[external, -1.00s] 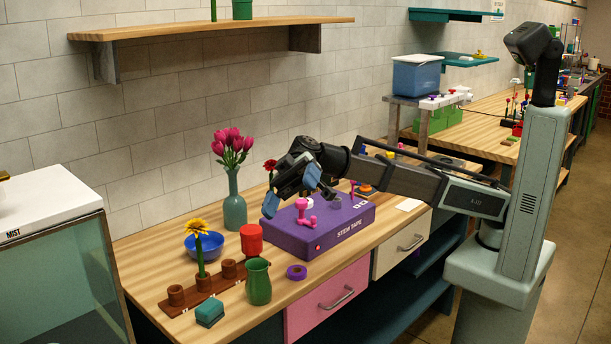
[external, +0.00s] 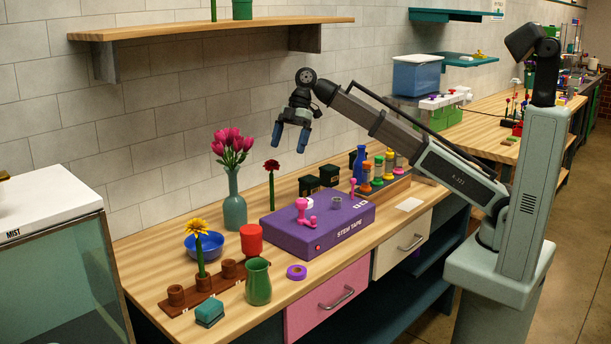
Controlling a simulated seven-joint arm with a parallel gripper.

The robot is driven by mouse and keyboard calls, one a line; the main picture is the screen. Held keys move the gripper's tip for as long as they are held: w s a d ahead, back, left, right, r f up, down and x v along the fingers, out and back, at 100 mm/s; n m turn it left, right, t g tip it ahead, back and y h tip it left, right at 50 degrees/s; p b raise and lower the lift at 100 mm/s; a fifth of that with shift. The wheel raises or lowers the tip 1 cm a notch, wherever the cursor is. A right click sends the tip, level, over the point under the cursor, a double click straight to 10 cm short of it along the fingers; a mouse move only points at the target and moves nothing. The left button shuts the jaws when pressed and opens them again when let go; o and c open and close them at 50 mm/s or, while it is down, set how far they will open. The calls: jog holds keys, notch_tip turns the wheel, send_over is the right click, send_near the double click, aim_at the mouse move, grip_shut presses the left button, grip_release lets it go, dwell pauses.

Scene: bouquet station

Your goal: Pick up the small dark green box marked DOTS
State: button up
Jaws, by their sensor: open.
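Two small, very dark boxes stand side by side on the wooden bench behind the purple case: a left box (external: 309,186) and a right box (external: 329,175). They look black or dark green. Their markings are too small to read, so I cannot tell which one says DOTS. My gripper (external: 290,140) is open and empty, fingers pointing down, high above the bench. In the picture it is above and slightly left of the two boxes.
The purple STEM TAPE case (external: 318,229), with pink parts on top, stands in front of the boxes. A red flower (external: 272,167) stands to their left. A blue bottle (external: 360,163) and a rack of colourful spools (external: 383,187) are to their right. A wall shelf (external: 205,31) hangs above left.

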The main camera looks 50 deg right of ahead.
jog(key=w+d+f+m+h, duration=0.1)
jog(key=w+d+f+h, duration=0.3)
jog(key=d, duration=0.6)
jog(key=w+d+f+m+h, duration=0.1)
jog(key=w+d+f, duration=0.5)
jog(key=d, duration=0.4)
send_over(309, 178)
jog(key=shift+t, duration=0.3)
notch_tip(309, 178, down, 6)
jog(key=shift+w+a+f, duration=0.1)
jog(key=shift+w+f, duration=0.05)
jog(key=shift+f, duration=0.1)
jog(key=shift+s+d+f, duration=0.1)
jog(key=shift+f, duration=1.45)
jog(key=shift+s+d+f, duration=0.1)
jog(key=shift+f, duration=1.45)
jog(key=c, duration=1.1)
